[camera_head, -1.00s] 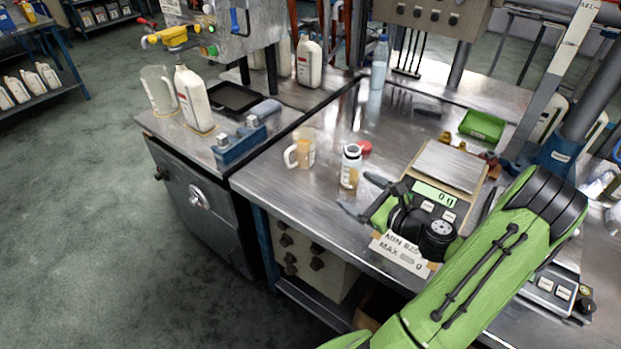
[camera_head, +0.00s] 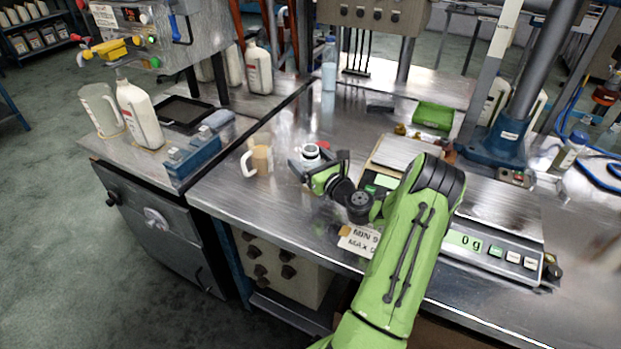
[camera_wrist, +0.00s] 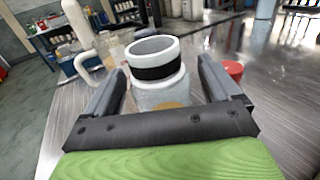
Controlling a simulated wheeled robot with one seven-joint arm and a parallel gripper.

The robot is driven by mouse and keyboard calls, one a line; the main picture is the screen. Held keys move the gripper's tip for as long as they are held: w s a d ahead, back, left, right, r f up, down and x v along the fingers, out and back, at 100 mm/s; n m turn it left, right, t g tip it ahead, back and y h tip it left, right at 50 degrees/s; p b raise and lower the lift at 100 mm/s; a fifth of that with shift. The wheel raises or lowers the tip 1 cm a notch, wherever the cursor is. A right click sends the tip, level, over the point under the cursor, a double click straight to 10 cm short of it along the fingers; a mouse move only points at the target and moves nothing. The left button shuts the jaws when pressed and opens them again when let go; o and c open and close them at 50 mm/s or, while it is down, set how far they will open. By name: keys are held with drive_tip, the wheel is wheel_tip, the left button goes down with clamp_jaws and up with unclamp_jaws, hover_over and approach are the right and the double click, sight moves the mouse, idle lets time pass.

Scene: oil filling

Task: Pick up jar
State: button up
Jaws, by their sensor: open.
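The jar (camera_head: 311,153) stands upright on the metal bench, with a white rim and a black band round its neck. In the head view my gripper hides most of its body. In the wrist view the jar (camera_wrist: 157,75) stands between my two fingers, with amber contents low in it. My gripper (camera_head: 308,168) is open, one finger on each side of the jar. In the wrist view a gap shows between the jar and each finger of my gripper (camera_wrist: 160,95). Whether either finger touches it lower down is hidden.
A mug (camera_head: 259,160) with amber contents stands left of the jar. A red cap (camera_wrist: 233,70) lies close by my right finger. A green tray (camera_head: 434,115) lies further back.

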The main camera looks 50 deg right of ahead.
drive_tip(key=shift+x, duration=0.8)
drive_tip(key=shift+s, duration=0.1)
drive_tip(key=c, duration=1.4)
drive_tip(key=shift+r+p, duration=2.25)
drive_tip(key=shift+r, duration=2.7)
